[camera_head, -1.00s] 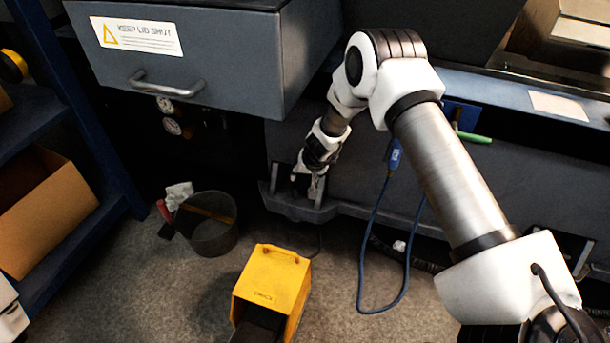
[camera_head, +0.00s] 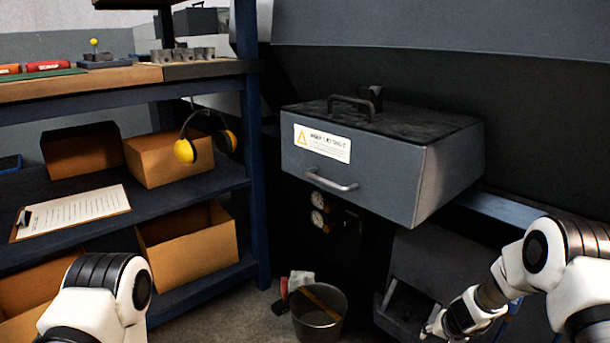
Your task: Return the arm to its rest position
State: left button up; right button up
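My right arm (camera_head: 565,262) comes in from the right, bent at a white joint. Its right gripper (camera_head: 432,327) points down and left, in front of a dark open-topped box on the machine front (camera_head: 402,308). The fingertips are small and dark, and I cannot tell whether they are open or whether they touch the box. My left arm (camera_head: 100,300) shows only as a white and black joint at the bottom left. My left gripper is out of view.
A grey lidded box (camera_head: 375,185) with a handle juts from the machine. A blue shelf rack (camera_head: 255,190) holds cardboard boxes (camera_head: 190,240), a clipboard (camera_head: 72,212) and hanging yellow ear muffs (camera_head: 186,150). A metal bucket (camera_head: 320,325) stands on the floor below.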

jog(key=s+a+f+n+g+p, duration=0.2)
jog(key=s+f+g+p, duration=0.1)
jog(key=s, duration=0.8)
jog(key=s+a+f+n+g+p, duration=0.2)
jog(key=s+a+f, duration=0.1)
jog(key=s, duration=0.9)
jog(key=s+a+r+n+p, duration=0.1)
jog(key=s+a+r, duration=0.15)
jog(key=s, duration=0.75)
jog(key=s+a+r+n+p, duration=0.1)
jog(key=s+r, duration=0.2)
jog(key=s, duration=0.6)
pick_arm(q)
notch_tip(320, 180, up, 44)
jog(key=p, duration=3.7)
jog(key=shift+s+r, duration=0.25)
jog(key=shift+s, duration=0.05)
pick_arm(e)
notch_tip(320, 180, up, 38)
jog(key=w+m, duration=0.1)
jog(key=shift+a+f, duration=0.25)
jog(key=shift+a, duration=0.1)
pick_arm(q)
jog(key=shift+p, duration=0.3)
